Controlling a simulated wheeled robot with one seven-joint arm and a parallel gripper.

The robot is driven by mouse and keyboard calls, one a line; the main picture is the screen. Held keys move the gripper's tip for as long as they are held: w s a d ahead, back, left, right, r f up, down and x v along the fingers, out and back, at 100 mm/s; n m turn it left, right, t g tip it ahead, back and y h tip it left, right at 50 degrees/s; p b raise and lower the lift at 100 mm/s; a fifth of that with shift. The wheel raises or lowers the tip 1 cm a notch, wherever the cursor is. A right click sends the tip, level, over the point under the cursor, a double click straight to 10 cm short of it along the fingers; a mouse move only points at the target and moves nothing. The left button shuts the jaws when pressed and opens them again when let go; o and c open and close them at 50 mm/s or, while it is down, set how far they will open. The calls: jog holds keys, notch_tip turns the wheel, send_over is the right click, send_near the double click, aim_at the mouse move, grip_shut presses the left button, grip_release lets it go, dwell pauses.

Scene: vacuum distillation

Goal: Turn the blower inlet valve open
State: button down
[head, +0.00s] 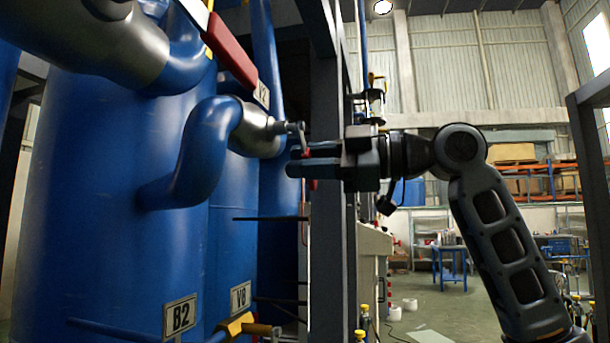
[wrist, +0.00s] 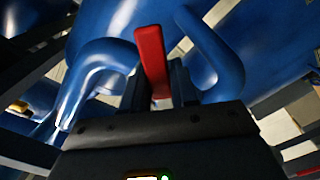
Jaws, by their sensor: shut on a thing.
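A valve with a grey body (head: 258,132) joins a curved blue pipe at the blue vessels in the head view. A short stem sticks out from its right side, and a red handle (head: 312,184) hangs down from there, mostly hidden by my gripper (head: 298,162). My gripper reaches in from the right and is shut on this handle. In the wrist view the red handle (wrist: 151,55) stands between the two dark fingers of my gripper (wrist: 160,88). No label is clearly attached to this valve, so I cannot tell its name.
Large blue vessels (head: 115,210) fill the left, with plates reading B2 (head: 180,317) and V8 (head: 241,296). A larger red lever (head: 228,50) is above. A dark steel post (head: 328,240) stands close behind my gripper. Open floor lies at the right.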

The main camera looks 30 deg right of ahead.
jog(key=n, duration=0.1)
jog(key=r+n, duration=0.1)
jog(key=n, duration=0.1)
jog(key=shift+w+d+r+n+b, duration=0.3)
jog(key=shift+w+d+r+n, duration=0.05)
jog(key=shift+n, duration=0.05)
jog(key=shift+w+d+r+n, duration=0.1)
jog(key=shift+r+n, duration=0.3)
jog(key=shift+n, duration=0.4)
jog(key=shift+d+r+n, duration=0.1)
jog(key=shift+r+n, duration=0.3)
jog(key=shift+n, duration=0.4)
jog(key=shift+a, duration=0.1)
jog(key=c, duration=1)
grip_release()
jog(key=shift+o, duration=0.2)
jog(key=v, duration=0.7)
jog(key=shift+s+d, duration=0.3)
jog(key=shift+d, duration=0.05)
jog(key=shift+r, duration=0.1)
